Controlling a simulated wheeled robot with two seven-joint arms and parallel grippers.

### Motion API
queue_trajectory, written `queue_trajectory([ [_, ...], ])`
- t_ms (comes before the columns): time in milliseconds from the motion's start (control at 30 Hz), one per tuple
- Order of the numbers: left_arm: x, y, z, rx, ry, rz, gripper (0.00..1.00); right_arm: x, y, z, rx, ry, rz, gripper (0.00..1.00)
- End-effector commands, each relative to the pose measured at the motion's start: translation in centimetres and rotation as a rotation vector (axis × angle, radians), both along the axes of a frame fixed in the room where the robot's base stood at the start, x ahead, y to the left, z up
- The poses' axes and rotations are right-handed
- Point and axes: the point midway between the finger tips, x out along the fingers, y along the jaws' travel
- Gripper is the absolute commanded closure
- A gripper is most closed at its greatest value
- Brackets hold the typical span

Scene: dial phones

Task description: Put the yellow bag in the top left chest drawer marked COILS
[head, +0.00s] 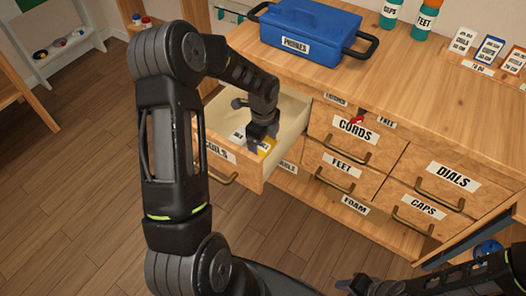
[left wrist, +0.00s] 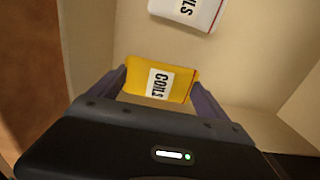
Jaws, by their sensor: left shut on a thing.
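The gripper and bag are inside the pulled-out drawer marked COILS (head: 240,170), at the upper left of the chest. The wrist view does not settle whether the bag touches the drawer floor. My right gripper (head: 357,285) is low at the bottom edge, its jaws unclear.
A white bag labelled COILS (left wrist: 187,10) lies in the same drawer. The chest's other drawers, such as CORDS (head: 353,133), FEET (head: 341,166) and DIALS (head: 452,178), look shut. A blue PHONES case (head: 310,30) stands on top. Bare wooden floor lies at the left.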

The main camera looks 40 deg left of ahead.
Motion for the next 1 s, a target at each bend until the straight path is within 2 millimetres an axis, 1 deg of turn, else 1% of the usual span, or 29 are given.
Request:
queue_trajectory([
  [167, 0.0, 0.0, -0.1, 0.0, 0.0, 0.0, 0.53, 0.0, 0.0, 0.0, 0.0, 0.0, 0.0, 0.64],
  [267, -0.1, 0.0, -1.1, 0.0, 0.003, -0.001, 0.53, 0.0, 0.0, -0.2, 0.0, 0.0, 0.0, 0.64],
  [400, -0.1, -0.1, -3.1, -0.001, 0.004, -0.001, 0.53, 0.0, 0.0, -0.4, 0.0, 0.0, 0.0, 0.64],
  [467, 0.0, 0.0, -3.6, 0.0, 0.001, 0.0, 0.53, 0.0, 0.0, -0.5, 0.0, 0.0, 0.0, 0.64],
  [733, 0.0, 0.0, -3.7, 0.0, 0.0, 0.0, 0.53, 0.0, 0.0, -0.4, 0.0, 0.0, 0.0, 0.64],
  [867, 0.0, 0.0, -4.1, 0.0, 0.001, 0.0, 0.53, 0.0, 0.0, -0.7, 0.0, 0.0, 0.0, 0.64],
  [900, 0.0, 0.0, -4.0, 0.0, 0.0, 0.0, 0.11, 0.0, 0.0, -0.6, 0.0, 0.0, 0.0, 0.64],
  [1000, 0.0, 0.0, -4.0, 0.0, 0.001, 0.0, 0.02, 0.0, 0.0, -0.6, 0.0, 0.0, 0.0, 0.64],
])
